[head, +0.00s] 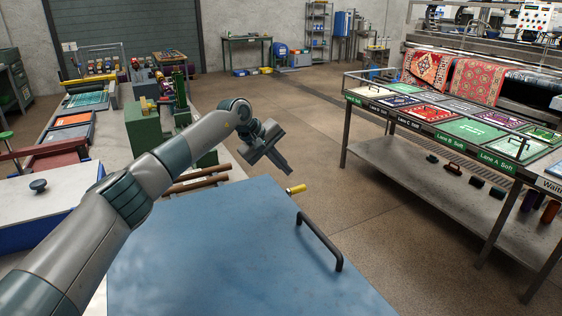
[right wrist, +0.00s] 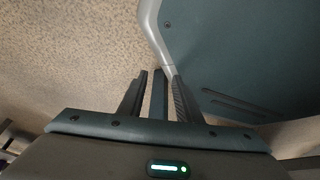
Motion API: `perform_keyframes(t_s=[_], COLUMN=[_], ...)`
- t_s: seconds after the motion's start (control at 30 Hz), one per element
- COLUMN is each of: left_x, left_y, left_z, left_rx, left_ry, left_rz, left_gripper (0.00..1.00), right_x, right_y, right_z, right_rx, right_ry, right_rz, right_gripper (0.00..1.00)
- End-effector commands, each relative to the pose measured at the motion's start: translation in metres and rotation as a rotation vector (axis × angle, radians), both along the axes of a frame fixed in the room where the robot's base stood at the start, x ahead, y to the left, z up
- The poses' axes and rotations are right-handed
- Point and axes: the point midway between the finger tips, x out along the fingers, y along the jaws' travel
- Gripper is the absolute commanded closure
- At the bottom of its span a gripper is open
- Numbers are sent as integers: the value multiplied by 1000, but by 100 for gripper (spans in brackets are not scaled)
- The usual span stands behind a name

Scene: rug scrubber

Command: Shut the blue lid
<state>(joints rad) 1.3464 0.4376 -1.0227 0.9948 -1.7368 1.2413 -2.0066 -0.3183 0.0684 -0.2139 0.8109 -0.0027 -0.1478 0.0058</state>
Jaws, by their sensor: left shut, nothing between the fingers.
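The blue lid (head: 215,255) is a broad flat panel filling the lower middle of the head view. A black bar handle (head: 322,243) stands on it near its right edge. Its near side runs out of the frame, and I cannot tell how far it is from closed. My left gripper (head: 287,170) is shut and empty, above and beyond the lid's far edge, apart from the handle. My right gripper (right wrist: 158,98) is out of the head view. In the right wrist view its fingers are spread, with a dark strip showing between them. No lid is recognisable there.
A yellow-tipped object (head: 296,189) shows just past the lid's far edge. A white panel with a dark knob (head: 38,185) is at left. The floor (head: 400,240) between is clear.

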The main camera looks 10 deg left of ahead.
Motion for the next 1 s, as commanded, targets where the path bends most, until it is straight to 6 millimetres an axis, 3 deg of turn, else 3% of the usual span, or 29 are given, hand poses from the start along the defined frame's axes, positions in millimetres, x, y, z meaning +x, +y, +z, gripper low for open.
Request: perform_keyframes(t_s=[0.1,0.3,0.77,1.0], left_x=[1,2,2,-2], left_y=[-1,-2,-2,-5], left_z=[-10,-14,-12,7], left_rx=[0,-2,-2,0], left_ry=[0,-1,-1,-3], left_rz=[0,0,0,0], left_gripper=[100,100,100,100], right_x=[16,27,27,15], right_y=[6,10,10,6], right_z=[1,5,6,6], right_rx=[12,19,19,11], right_ry=[-40,-67,-67,-41], right_rz=[2,2,2,3], right_gripper=[69,69,69,69])
